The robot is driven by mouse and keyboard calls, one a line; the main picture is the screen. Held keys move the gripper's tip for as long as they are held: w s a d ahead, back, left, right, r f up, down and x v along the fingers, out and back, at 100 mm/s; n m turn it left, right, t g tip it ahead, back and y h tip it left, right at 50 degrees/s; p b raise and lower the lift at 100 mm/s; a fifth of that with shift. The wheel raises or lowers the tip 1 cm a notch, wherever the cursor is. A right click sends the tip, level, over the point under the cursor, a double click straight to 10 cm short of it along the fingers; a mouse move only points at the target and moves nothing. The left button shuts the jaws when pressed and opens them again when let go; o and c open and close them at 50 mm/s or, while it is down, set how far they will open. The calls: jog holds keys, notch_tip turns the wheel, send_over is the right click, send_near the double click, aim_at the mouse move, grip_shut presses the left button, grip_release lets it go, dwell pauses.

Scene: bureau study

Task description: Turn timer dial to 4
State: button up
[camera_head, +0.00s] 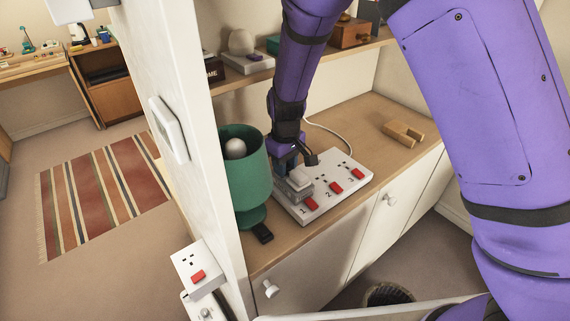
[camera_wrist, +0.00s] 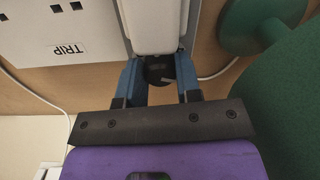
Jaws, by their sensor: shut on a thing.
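The timer (camera_head: 299,186) is a pale grey-white block at the left end of a white power strip (camera_head: 345,170), by the number 1. In the wrist view the timer (camera_wrist: 155,22) is at the top centre, with a dark round dial (camera_wrist: 160,69) at its near end. A light pointer mark shows on the dial, but I cannot read any numbers there. My gripper (camera_wrist: 160,78) has its two blue fingers shut on the dial, one on each side. In the head view my gripper (camera_head: 291,163) is at the timer and hides the dial.
A green lamp (camera_head: 246,175) stands close on the left, also large in the wrist view (camera_wrist: 290,100). The strip has red switches and a TRIP label (camera_wrist: 66,49). A wooden block (camera_head: 402,134) lies on the counter at right. A wall edge (camera_head: 180,120) rises at left.

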jog(key=shift+m, duration=2.9)
jog(key=o, duration=0.9)
jog(key=shift+o, duration=0.2)
jog(key=shift+r, duration=0.1)
notch_tip(320, 180, up, 11)
jog(key=shift+f, duration=0.2)
